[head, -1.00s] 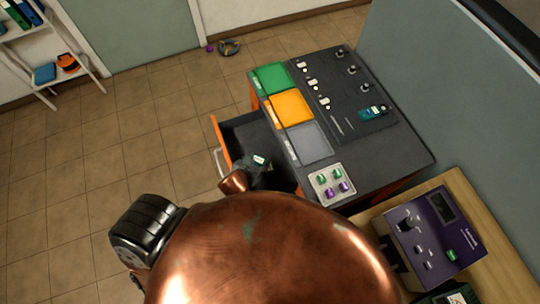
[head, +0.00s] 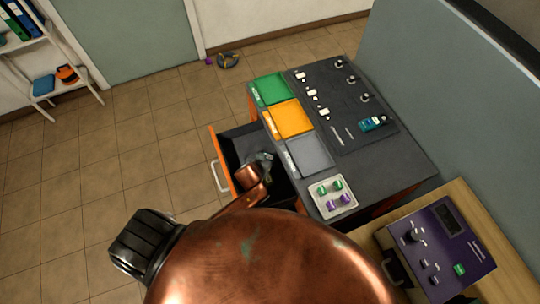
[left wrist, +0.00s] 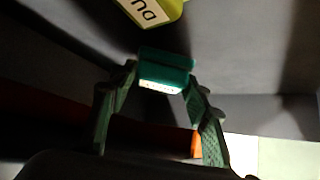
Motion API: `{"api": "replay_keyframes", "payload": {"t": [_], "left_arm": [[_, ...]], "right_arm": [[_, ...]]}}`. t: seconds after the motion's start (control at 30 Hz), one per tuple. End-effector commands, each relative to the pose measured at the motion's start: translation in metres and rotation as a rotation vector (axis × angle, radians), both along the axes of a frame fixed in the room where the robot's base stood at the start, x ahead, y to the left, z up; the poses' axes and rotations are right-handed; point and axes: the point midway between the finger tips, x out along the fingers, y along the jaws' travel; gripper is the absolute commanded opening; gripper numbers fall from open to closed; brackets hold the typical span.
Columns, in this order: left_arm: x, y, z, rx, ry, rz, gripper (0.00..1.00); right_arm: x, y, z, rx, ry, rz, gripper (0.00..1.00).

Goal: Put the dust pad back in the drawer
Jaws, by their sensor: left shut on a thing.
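The drawer (head: 219,165), with an orange front and a dark inside, stands open on the left side of the dark-topped bench. My left gripper (head: 262,163) is over or inside the drawer opening in the head view. In the left wrist view its two green fingers (left wrist: 163,85) are shut on a small teal block with a pale lit face, which looks like the dust pad (left wrist: 165,66). I cannot tell whether the pad touches the drawer floor. My right gripper is not in view.
The bench top holds green (head: 270,89), orange (head: 290,119) and grey (head: 310,154) mats, a pale tray (head: 333,197) with several small cells, and a teal meter (head: 373,124). A purple device (head: 440,240) stands at the lower right. The floor left of the drawer is clear.

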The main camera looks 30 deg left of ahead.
Motion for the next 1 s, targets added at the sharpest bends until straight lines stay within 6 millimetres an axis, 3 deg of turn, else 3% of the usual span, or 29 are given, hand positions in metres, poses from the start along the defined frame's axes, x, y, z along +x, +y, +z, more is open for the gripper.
{"api": "replay_keyframes", "payload": {"t": [0.2, 0.6, 0.63, 0.87, 1.0], "left_arm": [[0.021, 0.001, -0.018, 0.001, 0.0, -0.001, 0.2], [0.022, 0.001, -0.022, -0.001, 0.0, 0.0, 0.2], [0.022, 0.001, -0.021, -0.001, -0.001, -0.001, 0.46], [0.022, 0.001, -0.021, 0.0, -0.001, 0.0, 0.61], [0.022, 0.001, -0.021, 0.0, -0.001, 0.0, 0.61]], "right_arm": [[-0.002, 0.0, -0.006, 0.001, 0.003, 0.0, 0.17], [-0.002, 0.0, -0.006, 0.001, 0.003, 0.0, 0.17], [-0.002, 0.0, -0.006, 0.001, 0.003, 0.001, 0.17], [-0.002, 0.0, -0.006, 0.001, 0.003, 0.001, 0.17], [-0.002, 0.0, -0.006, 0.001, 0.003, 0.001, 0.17]]}}
